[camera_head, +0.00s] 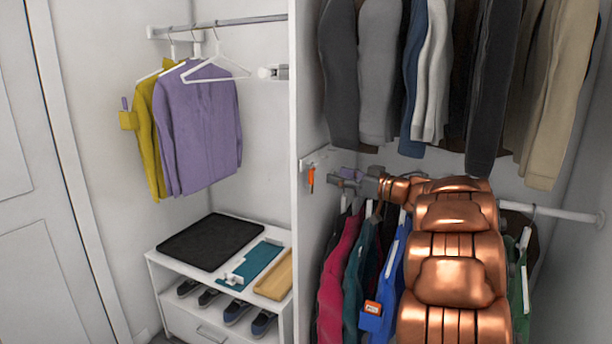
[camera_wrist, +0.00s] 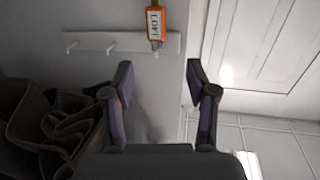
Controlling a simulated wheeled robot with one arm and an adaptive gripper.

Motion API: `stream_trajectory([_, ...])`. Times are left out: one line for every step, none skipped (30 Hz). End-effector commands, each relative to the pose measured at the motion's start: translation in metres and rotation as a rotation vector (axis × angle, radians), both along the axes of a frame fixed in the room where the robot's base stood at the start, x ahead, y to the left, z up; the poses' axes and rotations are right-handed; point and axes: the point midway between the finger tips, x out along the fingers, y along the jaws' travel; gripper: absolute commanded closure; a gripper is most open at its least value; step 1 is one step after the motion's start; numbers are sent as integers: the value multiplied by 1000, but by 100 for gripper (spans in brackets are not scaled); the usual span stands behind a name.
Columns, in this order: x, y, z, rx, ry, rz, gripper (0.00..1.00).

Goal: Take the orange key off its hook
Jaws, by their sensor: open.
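The orange key (camera_head: 311,176) hangs from a small white hook rail (camera_head: 313,156) on the edge side of the white divider panel in the head view. In the wrist view the orange tag (camera_wrist: 155,24), with a white label that seems to read LOFT, is at the rightmost hook of the rail (camera_wrist: 95,41). My gripper (camera_head: 341,177) is just right of the key in the head view. In the wrist view my gripper (camera_wrist: 159,66) is open and empty, with the tag beyond its fingertips, roughly in line with the gap. The metal key itself cannot be made out.
Hanging clothes (camera_head: 345,265) crowd below and around my arm, with more jackets (camera_head: 420,75) above. An orange-labelled item (camera_head: 372,308) is on the blue garment. Left of the divider (camera_head: 293,120) stand a shelf unit (camera_head: 188,290) and a purple shirt (camera_head: 200,130).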

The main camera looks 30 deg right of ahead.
Motion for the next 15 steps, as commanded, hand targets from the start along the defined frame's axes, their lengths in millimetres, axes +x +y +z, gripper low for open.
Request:
stream_trajectory([4, 2, 0, 0, 0, 3, 42])
stream_trajectory([6, 3, 0, 0, 1, 4, 42])
stream_trajectory([11, 5, 0, 0, 0, 5, 42])
stream_trajectory([14, 7, 0, -1, 0, 6, 42])
stream_trajectory([17, 8, 1, -1, 0, 7, 42])
stream_trajectory([21, 10, 1, -1, -1, 8, 42])
stream_trajectory([23, 11, 1, -1, -1, 8, 42])
stream_trajectory([25, 11, 0, -1, -1, 8, 42])
stream_trajectory([27, 11, 0, -1, -1, 8, 42])
stream_trajectory([28, 11, 0, -1, -1, 8, 42])
stream_trajectory([30, 12, 0, -1, -1, 8, 42])
stream_trajectory([33, 12, 0, -1, 0, 8, 42])
stream_trajectory([36, 13, 0, 0, 0, 8, 42])
stream_trajectory([40, 13, 0, 0, 0, 9, 42])
stream_trajectory([45, 14, 0, 0, 1, 7, 42])
